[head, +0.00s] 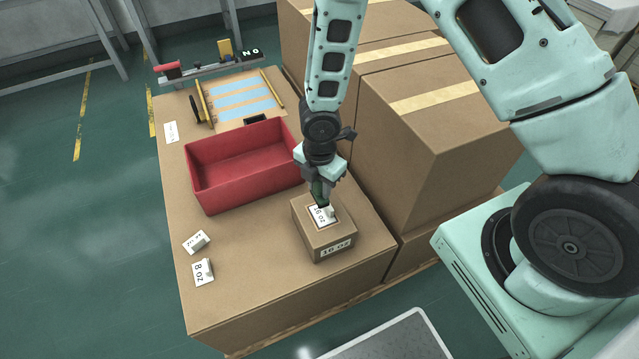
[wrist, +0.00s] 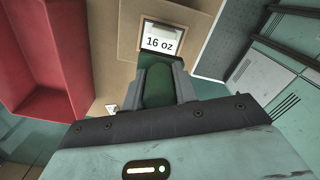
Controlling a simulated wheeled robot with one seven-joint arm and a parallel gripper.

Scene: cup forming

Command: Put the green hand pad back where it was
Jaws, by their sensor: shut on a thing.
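The green hand pad (wrist: 157,86) is between the two fingers of my gripper (wrist: 160,68) in the wrist view. My gripper is shut on it. In the head view my gripper (head: 320,194) points down over a small cardboard box (head: 312,239) near the front right of the table-like carton top. A little of the green pad shows at the fingertips there. A white card lies on top of the box, partly hidden by the gripper. I cannot tell whether the pad touches the box. A "16 oz" label (wrist: 161,43) shows just beyond the fingers in the wrist view.
An empty red bin (head: 240,165) stands left of my gripper. White label cards (head: 203,271) lie at the front left. Blue strips (head: 243,98) and a rail (head: 212,70) with small items are at the back. Tall cartons (head: 430,130) stand close on the right.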

